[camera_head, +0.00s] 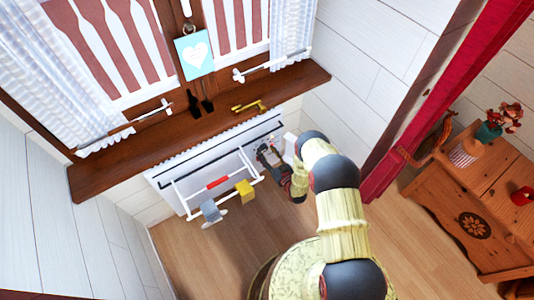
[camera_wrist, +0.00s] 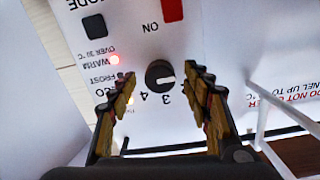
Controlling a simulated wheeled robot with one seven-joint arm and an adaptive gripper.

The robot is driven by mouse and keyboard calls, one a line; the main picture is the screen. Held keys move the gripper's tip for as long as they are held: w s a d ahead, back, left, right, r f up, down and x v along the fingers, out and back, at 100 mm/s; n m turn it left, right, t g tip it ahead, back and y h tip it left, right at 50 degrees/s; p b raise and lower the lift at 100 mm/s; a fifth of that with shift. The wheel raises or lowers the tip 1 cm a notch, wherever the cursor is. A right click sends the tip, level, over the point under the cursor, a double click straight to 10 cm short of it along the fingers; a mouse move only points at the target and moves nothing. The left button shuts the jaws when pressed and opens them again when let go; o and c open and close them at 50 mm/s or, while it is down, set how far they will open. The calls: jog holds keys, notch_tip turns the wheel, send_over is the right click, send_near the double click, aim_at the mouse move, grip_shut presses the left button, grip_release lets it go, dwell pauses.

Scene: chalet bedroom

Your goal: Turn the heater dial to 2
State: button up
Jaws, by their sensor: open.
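The white heater (camera_head: 172,180) stands under the window sill in the head view, and its control panel (camera_wrist: 225,35) fills much of the wrist view, upside down. The round black dial (camera_wrist: 160,74) has a white pointer mark on its right side in the picture. The numbers 3 and 4 show just below the dial; other numbers, including 2, are not visible. My gripper (camera_wrist: 158,80) is open, with one finger on each side of the dial and visible gaps between. In the head view my gripper (camera_head: 268,152) is at the heater's right end, with the dial hidden.
A white rack (camera_head: 190,198) with cloths hangs on the heater's front. The wooden sill (camera_head: 150,132) overhangs above. A wooden cabinet (camera_head: 430,195) stands right.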

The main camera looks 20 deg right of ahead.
jog(key=shift+c, duration=0.6)
jog(key=c, duration=1)
jog(key=shift+m, duration=0.3)
jog(key=shift+c, duration=0.2)
jog(key=m, duration=0.4)
jog(key=shift+m, duration=2)
jog(key=o, duration=1.2)
jog(key=shift+c, duration=0.2)
